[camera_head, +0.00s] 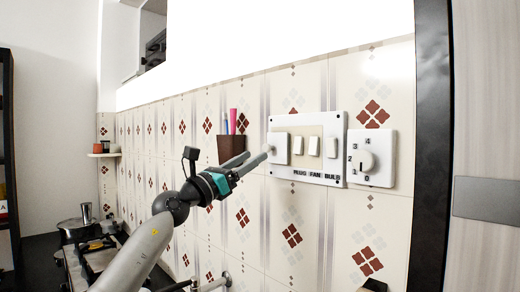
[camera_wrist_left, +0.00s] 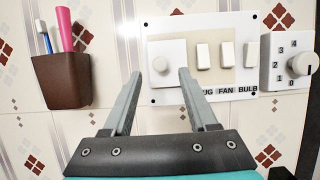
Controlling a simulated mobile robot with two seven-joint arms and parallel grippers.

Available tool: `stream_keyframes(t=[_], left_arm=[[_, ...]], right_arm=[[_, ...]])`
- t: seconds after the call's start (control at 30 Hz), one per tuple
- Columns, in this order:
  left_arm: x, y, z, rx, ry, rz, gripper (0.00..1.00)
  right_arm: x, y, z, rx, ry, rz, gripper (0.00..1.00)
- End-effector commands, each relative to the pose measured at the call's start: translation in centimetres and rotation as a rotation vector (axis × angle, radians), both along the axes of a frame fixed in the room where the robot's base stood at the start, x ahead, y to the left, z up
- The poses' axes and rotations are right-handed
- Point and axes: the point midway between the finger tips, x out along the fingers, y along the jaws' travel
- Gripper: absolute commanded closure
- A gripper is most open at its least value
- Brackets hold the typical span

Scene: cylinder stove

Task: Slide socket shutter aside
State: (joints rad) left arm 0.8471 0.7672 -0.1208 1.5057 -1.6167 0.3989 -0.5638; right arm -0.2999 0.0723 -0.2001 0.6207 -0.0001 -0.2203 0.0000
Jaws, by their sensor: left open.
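The white switch board (camera_head: 307,177) is fixed on the tiled wall, with "PLUG FAN BULB" printed along its bottom. The socket shutter (camera_head: 280,149) is the square white plate at its left end, over the plug place. It also shows in the left wrist view (camera_wrist_left: 165,50), with a small pale knob on its face. The socket behind it is hidden. My left gripper (camera_head: 257,155) is open and empty, pointing at the shutter. In the left wrist view its fingertips (camera_wrist_left: 160,74) lie on either side of the knob; I cannot tell whether they touch anything. My right gripper is not seen.
Two white switches (camera_wrist_left: 214,55) and a narrower one sit right of the shutter. A numbered dial (camera_head: 365,161) is beyond the board. A brown cup (camera_head: 231,147) with two brushes or pens hangs just left. A stove (camera_head: 95,250) stands lower left.

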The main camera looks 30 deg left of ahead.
Motion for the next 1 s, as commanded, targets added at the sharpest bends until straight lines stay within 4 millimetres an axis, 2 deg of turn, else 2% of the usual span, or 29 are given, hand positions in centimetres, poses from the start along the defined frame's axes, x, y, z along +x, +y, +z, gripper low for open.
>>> stream_keyframes(t=[0.1, 0.3, 0.7, 0.77, 1.0], left_arm=[[1.4, -0.6, 0.9, -0.002, -0.002, -0.003, 0.42], [2.9, -1.1, 1.4, -0.001, -0.001, -0.001, 0.42], [3.4, -1.2, 1.5, 0.001, 0.000, -0.001, 0.42], [3.4, -1.2, 1.5, 0.001, 0.000, -0.001, 0.46], [3.4, -1.2, 1.5, 0.002, 0.001, -0.001, 0.73]], right_arm=[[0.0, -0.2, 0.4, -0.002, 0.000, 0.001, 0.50], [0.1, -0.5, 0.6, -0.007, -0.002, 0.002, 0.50], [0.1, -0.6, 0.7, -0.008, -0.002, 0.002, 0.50], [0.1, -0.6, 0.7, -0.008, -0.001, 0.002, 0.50], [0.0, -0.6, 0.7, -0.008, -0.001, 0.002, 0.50]])
